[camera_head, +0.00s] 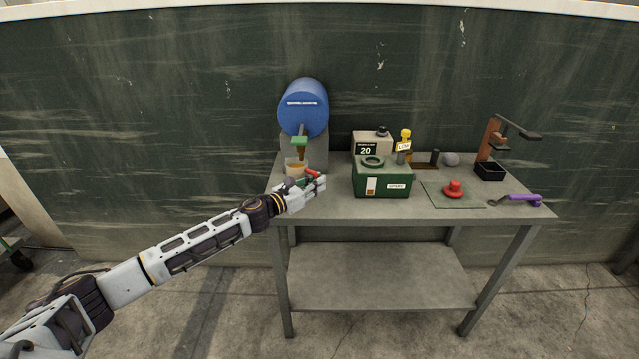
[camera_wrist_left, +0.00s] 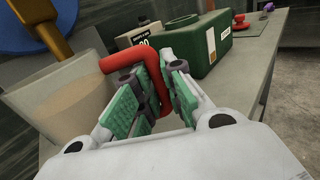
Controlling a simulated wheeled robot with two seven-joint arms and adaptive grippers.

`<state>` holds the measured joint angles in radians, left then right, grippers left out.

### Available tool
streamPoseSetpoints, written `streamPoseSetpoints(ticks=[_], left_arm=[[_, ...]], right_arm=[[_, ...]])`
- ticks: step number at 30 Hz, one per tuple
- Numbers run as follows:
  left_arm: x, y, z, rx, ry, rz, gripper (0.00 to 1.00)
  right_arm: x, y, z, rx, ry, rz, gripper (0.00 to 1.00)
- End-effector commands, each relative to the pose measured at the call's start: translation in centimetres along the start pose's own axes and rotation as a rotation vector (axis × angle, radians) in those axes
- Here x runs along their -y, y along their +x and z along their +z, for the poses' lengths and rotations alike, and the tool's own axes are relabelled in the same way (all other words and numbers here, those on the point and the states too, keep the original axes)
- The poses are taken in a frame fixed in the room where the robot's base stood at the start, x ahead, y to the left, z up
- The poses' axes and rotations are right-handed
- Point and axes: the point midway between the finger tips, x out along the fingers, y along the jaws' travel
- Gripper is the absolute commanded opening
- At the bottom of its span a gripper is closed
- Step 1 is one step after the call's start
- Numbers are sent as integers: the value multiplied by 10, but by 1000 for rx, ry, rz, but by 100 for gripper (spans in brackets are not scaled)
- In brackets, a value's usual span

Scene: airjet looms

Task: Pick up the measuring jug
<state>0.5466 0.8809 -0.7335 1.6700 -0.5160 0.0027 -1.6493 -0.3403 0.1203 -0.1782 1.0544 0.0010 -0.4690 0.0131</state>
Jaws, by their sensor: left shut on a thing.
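The measuring jug (camera_wrist_left: 60,100) is a translucent beige vessel with a red handle (camera_wrist_left: 122,62). In the head view the jug (camera_head: 296,166) is at the left end of the table, under the blue drum's tap, partly hidden by my gripper. My left gripper (camera_head: 312,181) reaches in from the left. In the left wrist view my left gripper (camera_wrist_left: 155,90) has its green-padded fingers on both sides of the red handle and is shut on it. I cannot tell whether the jug's base touches the table. My right gripper is not in view.
The blue drum (camera_head: 303,107) with its tap stands behind the jug. A green box (camera_head: 382,182) is close to the right of my gripper. A red knob-shaped item (camera_head: 453,189), a purple-handled tool (camera_head: 522,199) and a black tray (camera_head: 490,172) lie farther right on the grey table (camera_head: 330,208).

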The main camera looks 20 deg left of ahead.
Motion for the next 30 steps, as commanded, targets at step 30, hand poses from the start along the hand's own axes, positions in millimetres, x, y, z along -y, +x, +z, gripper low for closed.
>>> streamPoseSetpoints(ticks=[30], left_arm=[[0, -90, -1, 0, 2, 0, 0]], right_arm=[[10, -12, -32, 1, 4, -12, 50]])
